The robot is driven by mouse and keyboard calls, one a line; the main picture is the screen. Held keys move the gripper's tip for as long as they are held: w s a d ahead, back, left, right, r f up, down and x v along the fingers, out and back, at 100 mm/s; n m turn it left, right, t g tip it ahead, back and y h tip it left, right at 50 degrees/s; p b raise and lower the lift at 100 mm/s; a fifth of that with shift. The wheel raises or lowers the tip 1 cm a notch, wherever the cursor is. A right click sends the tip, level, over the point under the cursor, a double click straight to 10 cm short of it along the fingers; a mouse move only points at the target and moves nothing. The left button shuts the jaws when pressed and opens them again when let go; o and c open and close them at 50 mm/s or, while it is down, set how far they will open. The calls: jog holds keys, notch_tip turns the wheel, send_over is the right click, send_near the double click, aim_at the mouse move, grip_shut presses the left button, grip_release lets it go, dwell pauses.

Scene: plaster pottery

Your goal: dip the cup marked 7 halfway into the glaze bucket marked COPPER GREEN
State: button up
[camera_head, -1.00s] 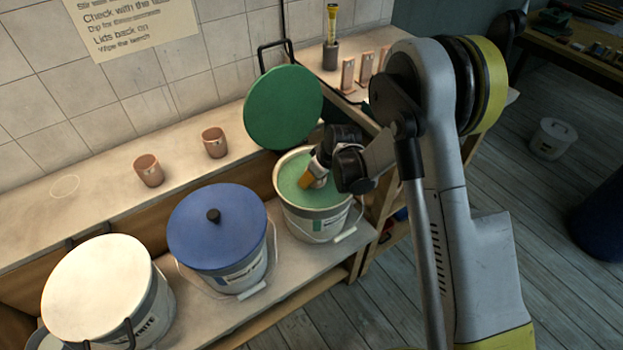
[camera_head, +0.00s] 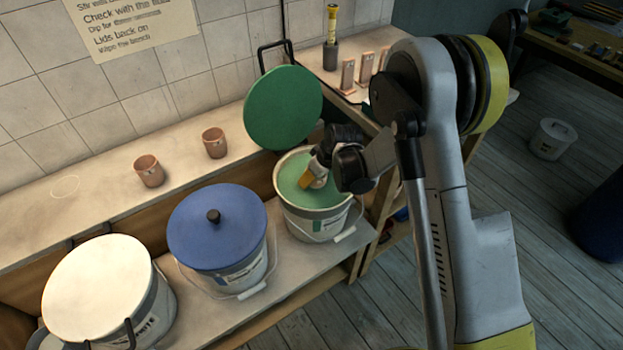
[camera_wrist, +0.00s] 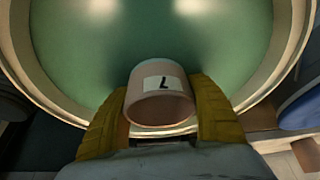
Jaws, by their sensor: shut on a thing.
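The cup (camera_wrist: 160,95) is pinkish, with a white label that reads 7, seen upside down in the wrist view. My gripper (camera_head: 309,181) is shut on it, with a yellow finger (camera_wrist: 104,125) on each side. The open bucket of green glaze (camera_head: 318,224) stands on the low shelf, and its pale rim also shows in the wrist view (camera_wrist: 38,88). My gripper is inside the bucket mouth, low over the green glaze (camera_head: 290,172). The cup is mostly hidden in the head view. I cannot tell whether it touches the glaze. The bucket's label is not readable.
The green lid (camera_head: 283,108) leans upright behind the bucket. A blue-lidded bucket (camera_head: 215,230) and a white-lidded bucket (camera_head: 95,290) stand to the left. Two terracotta cups (camera_head: 149,171) (camera_head: 214,143) stand on the upper ledge. Small tiles (camera_head: 366,68) stand at the back right.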

jog(key=shift+r+p, duration=1.7)
jog(key=shift+r, duration=1.6)
notch_tip(320, 180, up, 8)
jog(key=p, duration=0.4)
jog(key=shift+p, duration=0.35)
